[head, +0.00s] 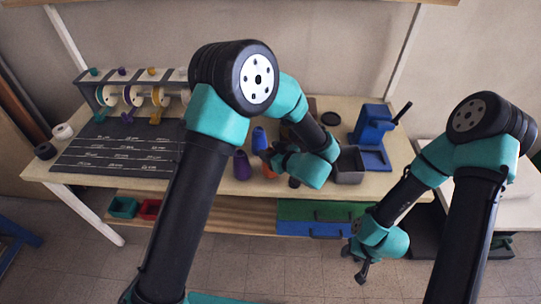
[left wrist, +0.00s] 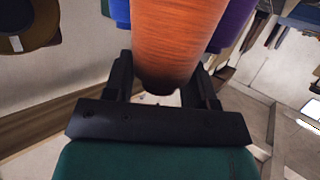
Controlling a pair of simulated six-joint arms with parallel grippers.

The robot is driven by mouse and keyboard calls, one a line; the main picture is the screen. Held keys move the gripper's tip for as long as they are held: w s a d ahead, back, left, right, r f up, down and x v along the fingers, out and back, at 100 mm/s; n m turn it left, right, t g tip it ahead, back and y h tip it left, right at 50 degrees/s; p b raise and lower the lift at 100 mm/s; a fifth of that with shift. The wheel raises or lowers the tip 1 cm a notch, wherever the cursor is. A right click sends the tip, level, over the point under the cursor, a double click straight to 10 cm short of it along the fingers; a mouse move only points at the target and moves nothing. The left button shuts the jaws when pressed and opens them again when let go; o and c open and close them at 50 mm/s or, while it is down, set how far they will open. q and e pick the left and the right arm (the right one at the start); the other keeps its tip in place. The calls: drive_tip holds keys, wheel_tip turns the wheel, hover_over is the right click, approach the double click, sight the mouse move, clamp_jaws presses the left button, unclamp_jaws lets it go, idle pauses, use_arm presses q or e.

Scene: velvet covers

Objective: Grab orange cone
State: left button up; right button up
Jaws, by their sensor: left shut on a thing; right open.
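The orange cone (left wrist: 175,40) fills the upper middle of the left wrist view, between the two dark fingers of my left gripper (left wrist: 163,80). My left gripper is shut on it. In the head view the orange cone (head: 268,172) shows only as a small patch beside my left gripper (head: 270,158), which hides most of it. I cannot tell whether the cone touches the table. My right gripper (head: 360,268) is open and empty, low in front of the table at the right.
A blue cone (head: 259,138) and a purple cone (head: 242,166) stand close by the orange one. A grey bin (head: 348,168) and a blue device (head: 372,135) are to the right. A spool rack (head: 135,97) and a dark labelled board (head: 120,148) are at the left.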

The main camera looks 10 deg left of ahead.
use_arm(q)
drive_tip(key=shift+r, duration=0.8)
drive_tip(key=s+d+r, duration=0.1)
drive_tip(key=s+d, duration=0.1)
drive_tip(key=s, duration=1.4)
drive_tip(key=shift+r, duration=0.25)
drive_tip(key=shift+w+d, duration=0.2)
